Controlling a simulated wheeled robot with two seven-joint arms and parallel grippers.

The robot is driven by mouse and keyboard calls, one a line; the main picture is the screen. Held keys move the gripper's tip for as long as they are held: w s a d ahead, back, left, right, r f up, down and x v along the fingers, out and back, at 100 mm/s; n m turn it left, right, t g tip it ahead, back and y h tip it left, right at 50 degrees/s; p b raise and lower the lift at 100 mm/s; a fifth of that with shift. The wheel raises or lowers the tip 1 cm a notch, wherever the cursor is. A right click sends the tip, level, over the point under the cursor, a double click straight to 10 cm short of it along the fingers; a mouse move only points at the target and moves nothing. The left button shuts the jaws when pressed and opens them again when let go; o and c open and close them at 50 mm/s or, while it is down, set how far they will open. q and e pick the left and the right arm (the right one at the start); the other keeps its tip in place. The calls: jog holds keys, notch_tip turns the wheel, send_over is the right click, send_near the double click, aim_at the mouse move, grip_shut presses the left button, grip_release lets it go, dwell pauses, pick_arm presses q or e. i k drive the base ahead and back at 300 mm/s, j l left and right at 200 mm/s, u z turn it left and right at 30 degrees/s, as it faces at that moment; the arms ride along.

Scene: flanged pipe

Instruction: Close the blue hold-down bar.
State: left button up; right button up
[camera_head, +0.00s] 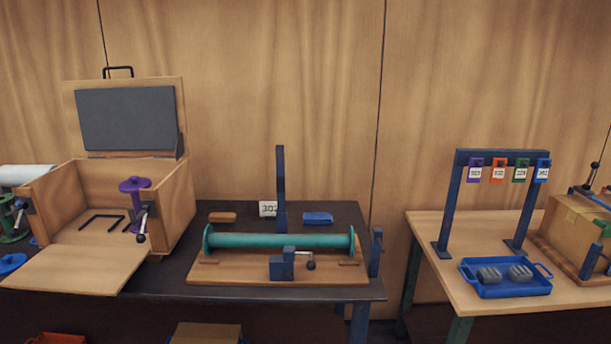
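The dark blue hold-down bar (281,185) stands upright behind the teal flanged pipe (275,241) in the head view, so it is open. The pipe lies sideways on a wooden board (220,270) with a round flange at each end. A blue latch block (281,266) sits at the front middle of the board, with a small dark ball-ended handle (311,265) at its right. The bar's lower end is partly hidden behind the pipe. Neither of my grippers is in view.
An open wooden case (168,205) holding a purple spool (135,185) stands left on the dark table (350,215). An orange block (222,217), a number card (268,209) and a blue block (318,218) lie behind the pipe. A blue tray (510,291) sits on the right table (430,225).

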aim_at(280, 148)
jog(key=i+l, duration=0.15)
jog(key=i, duration=0.75)
